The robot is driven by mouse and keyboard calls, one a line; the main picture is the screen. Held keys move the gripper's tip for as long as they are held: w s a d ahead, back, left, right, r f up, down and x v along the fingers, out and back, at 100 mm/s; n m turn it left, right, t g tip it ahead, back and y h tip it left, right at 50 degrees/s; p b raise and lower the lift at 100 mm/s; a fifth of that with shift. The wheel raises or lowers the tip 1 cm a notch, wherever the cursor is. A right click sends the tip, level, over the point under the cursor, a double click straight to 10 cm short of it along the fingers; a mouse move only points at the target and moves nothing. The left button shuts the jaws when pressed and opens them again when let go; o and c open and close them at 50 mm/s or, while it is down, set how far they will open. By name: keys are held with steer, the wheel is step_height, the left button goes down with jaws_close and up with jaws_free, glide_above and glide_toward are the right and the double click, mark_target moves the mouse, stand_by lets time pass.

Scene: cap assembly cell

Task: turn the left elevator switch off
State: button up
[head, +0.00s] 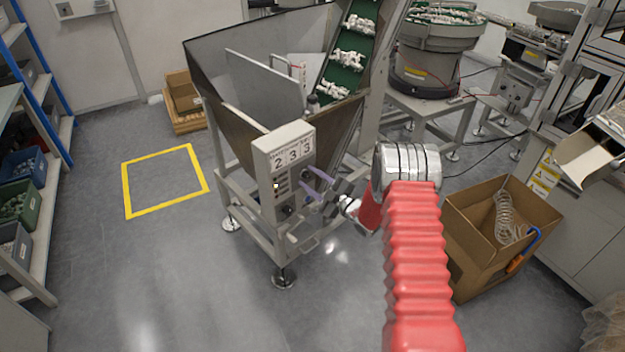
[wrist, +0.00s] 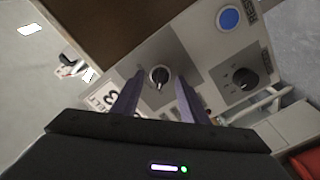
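A second black knob (wrist: 240,79) is to the right, below a blue RESET button (wrist: 229,18). The labels by the switch are not readable, so its setting is unclear.
The hopper (head: 250,75) with its green conveyor (head: 345,65) rises behind the box. A cardboard box (head: 475,240) with a coiled hose stands right of my arm. A yellow floor square (head: 128,200) lies to the left, on open floor.

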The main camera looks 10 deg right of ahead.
steer(key=v, duration=1.3)
steer(key=shift+s, duration=0.35)
steer(key=shift+d, duration=0.2)
